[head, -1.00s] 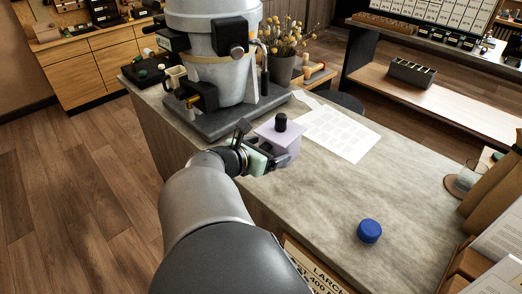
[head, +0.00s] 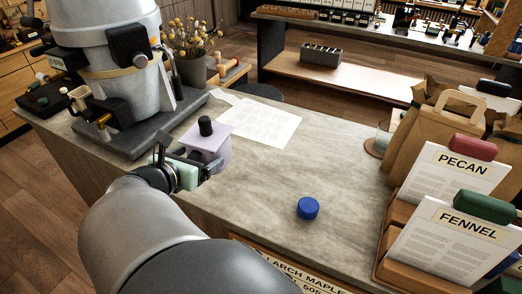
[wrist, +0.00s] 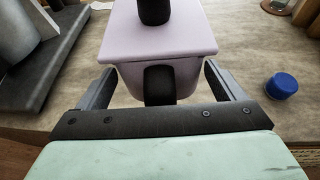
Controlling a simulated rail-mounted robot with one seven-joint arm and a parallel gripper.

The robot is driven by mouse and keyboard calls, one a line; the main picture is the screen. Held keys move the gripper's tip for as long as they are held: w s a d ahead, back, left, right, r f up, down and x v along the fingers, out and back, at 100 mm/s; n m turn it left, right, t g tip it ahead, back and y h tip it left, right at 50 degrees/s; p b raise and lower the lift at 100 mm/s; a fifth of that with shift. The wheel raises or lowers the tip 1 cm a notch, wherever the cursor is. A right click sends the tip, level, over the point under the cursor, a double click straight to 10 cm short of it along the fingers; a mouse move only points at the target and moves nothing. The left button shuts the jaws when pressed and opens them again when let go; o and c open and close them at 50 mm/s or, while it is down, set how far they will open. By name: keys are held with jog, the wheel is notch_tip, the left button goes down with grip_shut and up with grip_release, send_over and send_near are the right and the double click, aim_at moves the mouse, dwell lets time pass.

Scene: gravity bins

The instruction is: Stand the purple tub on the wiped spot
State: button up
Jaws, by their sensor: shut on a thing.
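The purple tub (head: 207,143) is pale lilac with a flat lid and a black knob. My gripper (head: 200,165) is shut on it, over the counter's front part, right of the big grey machine. In the wrist view the tub (wrist: 160,45) is upright between the two dark fingers, with a black patch on its near face. Its underside is hidden, so I cannot tell how high it is above the counter. The stone counter (head: 265,180) has mottled grey patches; I cannot make out a distinct wiped spot.
A blue round cap (head: 308,208) lies on the counter to the right of the tub. The grey machine (head: 110,70) stands at left, a printed sheet (head: 262,122) lies behind the tub. Paper bags (head: 440,130) and label cards (head: 450,235) crowd the right. The counter's middle is clear.

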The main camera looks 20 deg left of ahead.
jog(key=w+d+f+m+g+h, duration=0.1)
jog(key=w+d+f+m+h, duration=0.2)
jog(key=w+d+f, duration=0.3)
jog(key=shift+w+d+m+h, duration=0.4)
jog(key=shift+d+h, duration=0.25)
jog(key=shift+h, duration=0.05)
jog(key=shift+r+p, duration=0.1)
jog(key=shift+p, duration=0.3)
jog(key=shift+f+b, duration=1.9)
jog(key=shift+f, duration=1.2)
jog(key=shift+f, duration=0.45)
jog(key=o, duration=1.3)
jog(key=shift+s+b, duration=0.15)
jog(key=shift+b, duration=0.15)
jog(key=b+v, duration=0.1)
jog(key=v, duration=1.6)
jog(key=shift+a+r, duration=0.1)
jog(key=shift+r, duration=0.1)
